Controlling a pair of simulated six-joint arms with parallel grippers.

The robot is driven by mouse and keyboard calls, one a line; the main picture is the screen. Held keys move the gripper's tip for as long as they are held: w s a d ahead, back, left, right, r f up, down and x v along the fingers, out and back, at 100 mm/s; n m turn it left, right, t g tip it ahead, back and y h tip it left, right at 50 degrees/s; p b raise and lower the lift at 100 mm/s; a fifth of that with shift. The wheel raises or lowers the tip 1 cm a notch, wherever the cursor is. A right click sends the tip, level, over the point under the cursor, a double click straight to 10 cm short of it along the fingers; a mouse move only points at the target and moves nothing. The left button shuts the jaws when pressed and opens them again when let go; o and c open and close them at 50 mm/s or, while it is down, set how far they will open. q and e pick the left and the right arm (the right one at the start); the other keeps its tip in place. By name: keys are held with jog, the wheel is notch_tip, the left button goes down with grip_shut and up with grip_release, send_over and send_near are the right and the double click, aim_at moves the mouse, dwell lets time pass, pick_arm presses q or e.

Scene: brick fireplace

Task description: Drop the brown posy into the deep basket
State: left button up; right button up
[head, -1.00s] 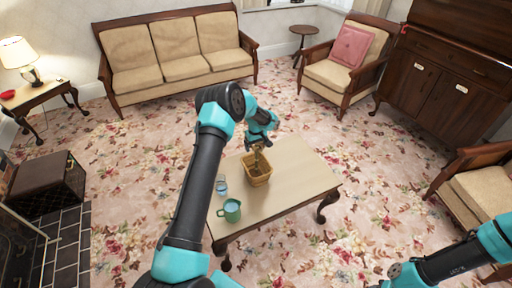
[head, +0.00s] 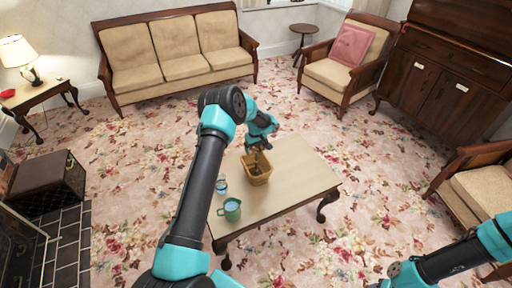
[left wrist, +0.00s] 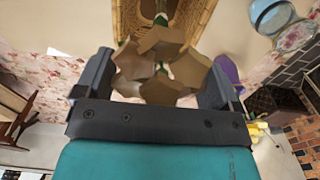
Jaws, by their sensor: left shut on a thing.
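The deep basket (head: 258,177) is a tan woven container on the coffee table in the head view. Its woven wall also shows at the top of the left wrist view (left wrist: 200,20). My left gripper (head: 262,147) is over the basket. In the left wrist view my left gripper (left wrist: 160,80) is shut on the brown posy (left wrist: 158,68), whose brown petals sit between the two fingers. Its green stem points toward the basket's inside; the stem's lower end is hard to make out. My right arm shows at the lower right of the head view, but its gripper is out of view.
A green mug (head: 231,210) and a small glass jar (head: 221,186) stand on the coffee table (head: 300,180), left of and nearer than the basket. The table's right part is clear. A sofa (head: 180,55) and armchair (head: 345,65) stand farther back.

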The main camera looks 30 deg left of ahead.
pick_arm(q)
jog(key=o, duration=0.7)
jog(key=shift+c, duration=0.2)
jog(key=shift+r, duration=0.1)
notch_tip(320, 180, up, 13)
dwell(0.5)
jog(key=s+d+f+m+h, duration=0.3)
jog(key=s+d+f+m, duration=0.2)
jog(key=s+d+f, duration=0.9)
jog(key=s+d+m, duration=0.2)
jog(key=s+d, duration=0.2)
jog(key=s, duration=0.7)
jog(key=s+d+m, duration=0.2)
jog(key=s+d, duration=0.2)
jog(key=s, duration=0.7)
jog(key=shift+s+f+t+h, duration=0.15)
jog(key=shift+s+t+h, duration=0.05)
jog(key=shift+t+h, duration=0.2)
